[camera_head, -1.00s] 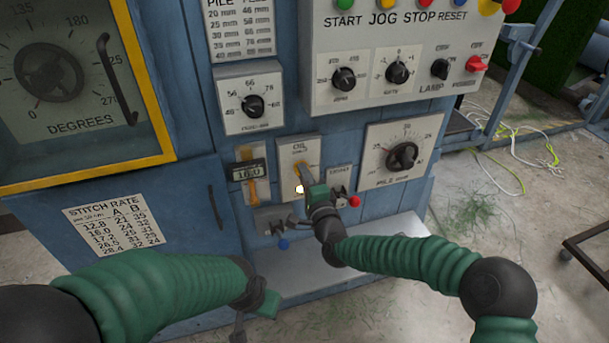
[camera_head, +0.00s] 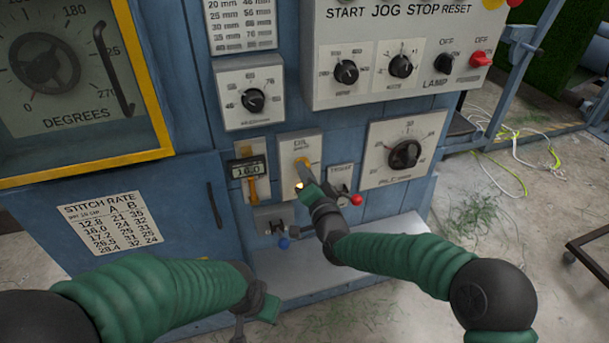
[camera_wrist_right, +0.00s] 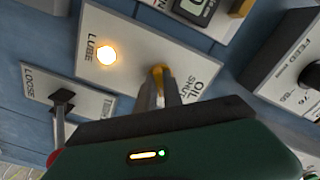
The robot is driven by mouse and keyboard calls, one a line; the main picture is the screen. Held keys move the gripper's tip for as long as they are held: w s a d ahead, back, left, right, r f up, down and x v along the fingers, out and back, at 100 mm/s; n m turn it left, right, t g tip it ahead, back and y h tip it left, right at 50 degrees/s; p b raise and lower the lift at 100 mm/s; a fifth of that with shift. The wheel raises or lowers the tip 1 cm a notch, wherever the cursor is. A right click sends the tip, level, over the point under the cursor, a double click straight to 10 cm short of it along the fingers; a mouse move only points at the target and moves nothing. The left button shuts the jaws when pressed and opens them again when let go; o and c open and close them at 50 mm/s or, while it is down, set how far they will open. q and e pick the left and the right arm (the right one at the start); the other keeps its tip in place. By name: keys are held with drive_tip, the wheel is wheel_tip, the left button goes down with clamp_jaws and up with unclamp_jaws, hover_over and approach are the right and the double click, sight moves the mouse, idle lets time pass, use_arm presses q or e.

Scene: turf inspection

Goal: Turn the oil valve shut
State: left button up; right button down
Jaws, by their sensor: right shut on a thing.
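The oil valve is a small yellow-orange handle (camera_head: 301,165) on a pale plate (camera_head: 292,147) low on the blue machine. In the right wrist view the handle (camera_wrist_right: 158,71) stands out from the plate (camera_wrist_right: 128,45), near the words OIL and SHUT. My right gripper (camera_head: 306,181) is shut on the handle, and its fingers hide most of it. An amber lamp (camera_wrist_right: 107,55) marked LUBE glows on the same plate. My left gripper (camera_head: 259,303) hangs low in front of the machine, away from the valve; its jaw opening is unclear.
Close to the valve are a digital display (camera_head: 247,168) on the left and a red-knobbed lever (camera_head: 355,199) on the right. A blue-knobbed lever (camera_head: 284,243) sits below left. A pile dial (camera_head: 404,154) is farther right. A pale ledge (camera_head: 330,268) juts out below.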

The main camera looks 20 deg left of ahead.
drive_tip(key=shift+f+n+b, duration=0.15)
drive_tip(key=shift+n+b, duration=0.5)
drive_tip(key=shift+n, duration=1.1)
drive_tip(key=shift+f+n+b, duration=0.2)
drive_tip(key=shift+n+b, duration=0.4)
drive_tip(key=shift+n, duration=1.1)
drive_tip(key=shift+f+n+b, duration=0.15)
drive_tip(key=shift+n+b, duration=0.5)
drive_tip(key=shift+n, duration=1.1)
drive_tip(key=c, duration=1.5)
unclamp_jaws()
drive_tip(key=shift+d+r, duration=0.1)
drive_tip(key=shift+r, duration=0.2)
drive_tip(key=shift+s, duration=0.1)
